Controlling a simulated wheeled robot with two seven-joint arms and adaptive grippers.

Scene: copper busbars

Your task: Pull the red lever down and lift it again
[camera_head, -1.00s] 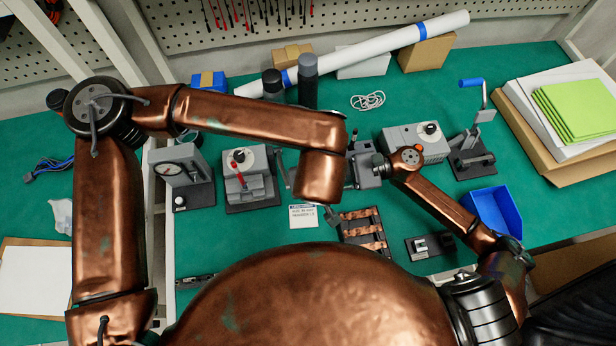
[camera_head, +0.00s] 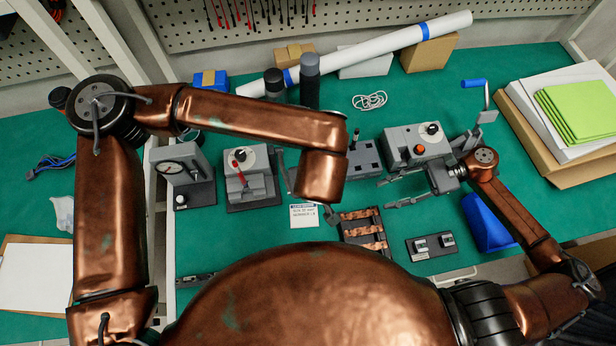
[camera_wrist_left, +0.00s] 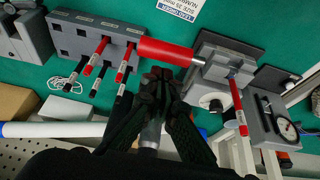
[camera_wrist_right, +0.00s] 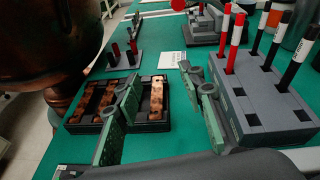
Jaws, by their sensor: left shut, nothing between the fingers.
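In the left wrist view, the thick red lever handle (camera_wrist_left: 168,52) sticks out on a metal rod from the grey device (camera_wrist_left: 215,60). My left gripper (camera_wrist_left: 160,76) is shut and empty, close beside the handle; I cannot tell whether they touch. In the head view my left arm mostly hides that gripper. My right gripper (camera_head: 388,192) is open and empty, right of centre; its spread fingers also show in the right wrist view (camera_wrist_right: 160,80).
A grey block (camera_wrist_right: 260,105) with red and black sticks stands near my right gripper. A black tray (camera_head: 345,228) of copper bars lies in front. A gauge device (camera_head: 180,180) stands left of the lever device, and a blue bin (camera_head: 485,228) stands at the right.

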